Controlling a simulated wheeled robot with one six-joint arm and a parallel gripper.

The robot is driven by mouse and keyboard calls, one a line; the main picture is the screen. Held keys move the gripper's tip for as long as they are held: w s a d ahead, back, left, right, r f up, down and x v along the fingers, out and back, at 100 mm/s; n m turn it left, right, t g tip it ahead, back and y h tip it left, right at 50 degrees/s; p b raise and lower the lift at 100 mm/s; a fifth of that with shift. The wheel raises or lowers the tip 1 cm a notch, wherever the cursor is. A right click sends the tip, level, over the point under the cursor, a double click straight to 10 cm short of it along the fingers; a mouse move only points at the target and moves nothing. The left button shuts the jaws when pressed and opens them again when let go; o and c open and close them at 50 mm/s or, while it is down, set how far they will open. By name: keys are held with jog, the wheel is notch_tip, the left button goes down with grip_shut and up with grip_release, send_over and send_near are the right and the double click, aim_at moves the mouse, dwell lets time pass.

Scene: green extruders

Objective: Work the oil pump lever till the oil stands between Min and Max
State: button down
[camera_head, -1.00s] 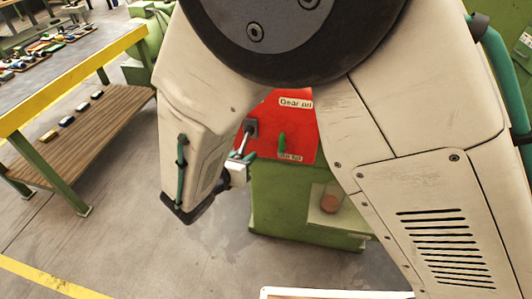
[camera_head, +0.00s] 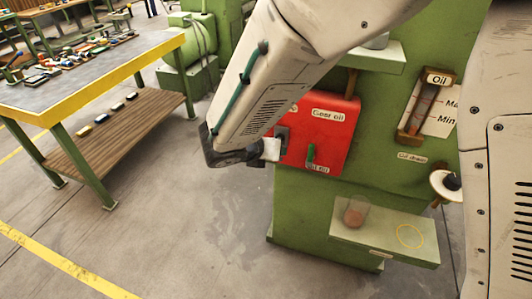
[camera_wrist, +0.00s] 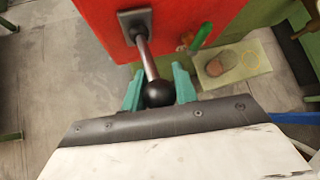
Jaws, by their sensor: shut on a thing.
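The pump lever is a metal rod (camera_wrist: 152,62) with a black ball knob (camera_wrist: 158,93), coming out of a dark plate on the red gear oil box (camera_head: 333,137). My gripper (camera_wrist: 158,88) has its teal fingers shut on the knob in the wrist view. In the head view my forearm hides most of the lever and the fingers. The oil gauge (camera_head: 419,108) is a slanted glass in a brown frame, beside a white card marked Max and Min. The glass looks reddish-brown; I cannot tell clearly where the oil surface stands.
A green handle (camera_head: 310,155) sits low on the red box. A shelf (camera_head: 381,232) below holds a clear cup with a brownish thing in it. A workbench (camera_head: 165,47) stands left; floor between is clear.

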jog(key=shift+r, duration=0.15)
jog(key=c, duration=1.1)
grip_release()
jog(key=v, duration=0.7)
jog(key=shift+s+r, duration=0.25)
jog(key=shift+a, duration=0.15)
